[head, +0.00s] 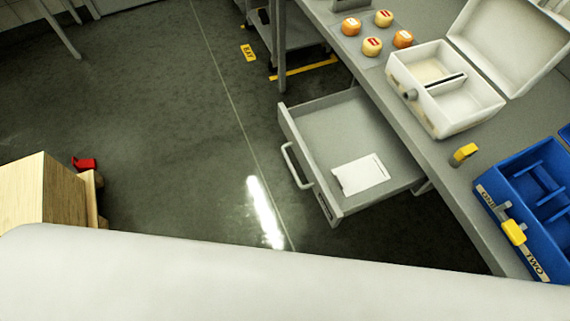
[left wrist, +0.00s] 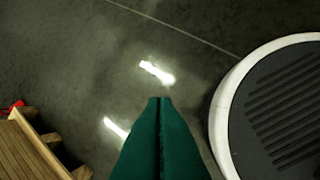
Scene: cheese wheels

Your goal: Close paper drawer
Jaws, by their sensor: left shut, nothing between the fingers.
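The grey drawer (head: 317,188) stands pulled out from under the grey workbench in the head view. Its bar handle (head: 293,166) faces left, over the floor. A white sheet or pad of paper (head: 360,175) lies flat inside the drawer. My left gripper (left wrist: 160,100) shows in the left wrist view as two green fingers pressed together, with nothing between them. It points at bare floor, and neither drawer nor handle shows in that view. Neither gripper shows in the head view.
The workbench (head: 447,186) carries an open white box (head: 440,118), small cheese wheels (head: 372,46) and a blue bin (head: 540,180). A wooden crate (head: 30,190) stands at lower left. The floor (head: 150,110) left of the drawer is clear.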

